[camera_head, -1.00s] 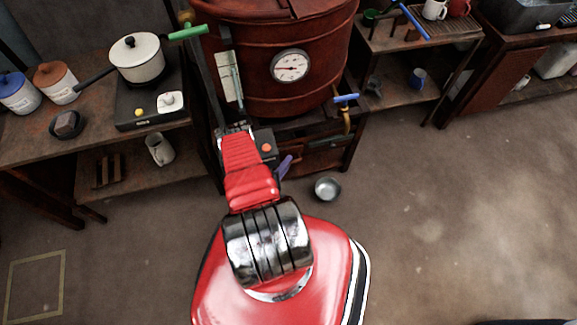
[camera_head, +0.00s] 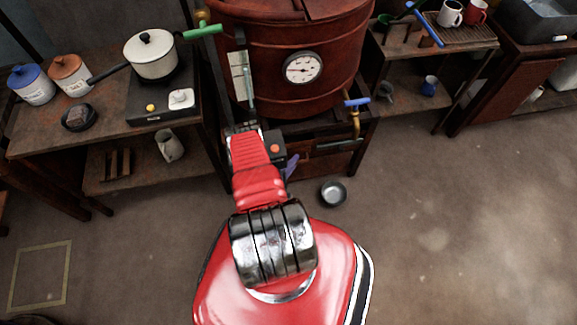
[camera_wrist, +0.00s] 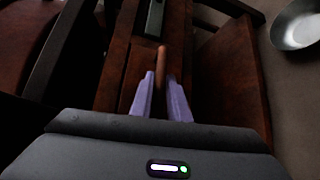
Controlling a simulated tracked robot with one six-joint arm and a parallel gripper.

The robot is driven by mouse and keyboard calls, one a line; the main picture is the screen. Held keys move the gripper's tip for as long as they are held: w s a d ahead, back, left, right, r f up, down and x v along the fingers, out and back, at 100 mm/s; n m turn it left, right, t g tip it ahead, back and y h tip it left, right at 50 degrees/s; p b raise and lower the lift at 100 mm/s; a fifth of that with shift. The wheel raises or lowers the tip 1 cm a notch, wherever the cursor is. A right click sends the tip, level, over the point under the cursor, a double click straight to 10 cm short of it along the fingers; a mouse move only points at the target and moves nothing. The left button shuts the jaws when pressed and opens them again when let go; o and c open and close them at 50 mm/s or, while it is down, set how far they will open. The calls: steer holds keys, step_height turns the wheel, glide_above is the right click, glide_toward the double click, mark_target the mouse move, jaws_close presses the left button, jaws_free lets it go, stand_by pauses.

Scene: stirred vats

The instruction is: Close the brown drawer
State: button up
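The brown drawer (camera_head: 325,163) is in the dark wooden stand under the red-brown vat, low in the head view. It has a dark bar handle, and my arm partly covers its left side. I cannot tell clearly how far out it stands. My gripper (camera_head: 291,166) is low in front of the stand, left of the drawer's visible part. In the wrist view its two purple fingers (camera_wrist: 161,92) are apart. An orange-brown rod (camera_wrist: 161,62) shows beyond the gap between them; contact cannot be told. A brown wooden panel (camera_wrist: 232,75) is just right of the fingers.
A metal bowl (camera_head: 333,193) lies on the floor near the stand. The vat (camera_head: 280,85) has a gauge and a blue-handled tap (camera_head: 356,102). A table with a white pot (camera_head: 151,54) is left. Shelves stand right. The floor at right is clear.

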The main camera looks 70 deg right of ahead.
steer(key=v, duration=1.3)
steer(key=shift+a, duration=0.4)
steer(key=shift+w, duration=0.1)
stand_by(0.5)
